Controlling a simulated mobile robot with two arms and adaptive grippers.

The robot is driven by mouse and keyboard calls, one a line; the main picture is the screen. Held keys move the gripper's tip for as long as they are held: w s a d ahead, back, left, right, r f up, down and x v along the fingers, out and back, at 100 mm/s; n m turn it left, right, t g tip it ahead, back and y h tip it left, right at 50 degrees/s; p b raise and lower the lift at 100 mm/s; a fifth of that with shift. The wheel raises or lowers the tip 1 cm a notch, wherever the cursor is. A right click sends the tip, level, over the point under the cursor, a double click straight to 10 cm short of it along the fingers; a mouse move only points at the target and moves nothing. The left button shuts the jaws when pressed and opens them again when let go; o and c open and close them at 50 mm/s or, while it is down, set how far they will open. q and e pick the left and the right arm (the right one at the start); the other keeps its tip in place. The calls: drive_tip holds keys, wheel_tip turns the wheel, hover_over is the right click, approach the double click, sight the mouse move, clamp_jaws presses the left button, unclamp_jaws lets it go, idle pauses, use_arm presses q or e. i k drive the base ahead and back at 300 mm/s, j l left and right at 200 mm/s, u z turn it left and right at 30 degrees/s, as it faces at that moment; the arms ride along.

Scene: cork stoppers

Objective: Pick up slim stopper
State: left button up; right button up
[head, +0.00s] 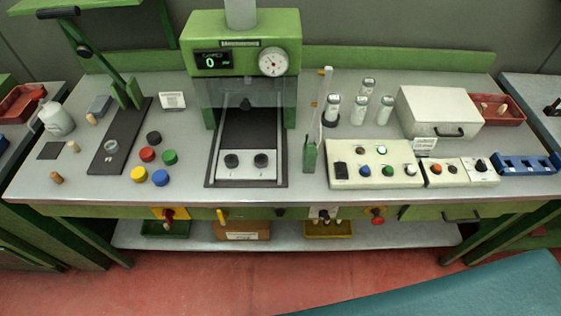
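Three tan stoppers stand apart on the left part of the bench: one at the back (91,119), one in the middle (73,147) and one darker, browner one at the front (56,178). They are small in the picture, and I cannot tell surely which is the slim one. More tan stopper-like pieces (485,107) show in the red tray (518,117) at the back right. Neither of my grippers shows in the head view.
A white bottle (59,121) and a green lever press on a dark plate (104,165) flank the stoppers. Several coloured caps (160,177) lie right of the plate. A green machine (243,45) stands mid-bench. Control boxes (373,163) and a white case (438,111) fill the right.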

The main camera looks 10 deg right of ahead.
sight(54, 175)
drive_tip(key=u, duration=1.35)
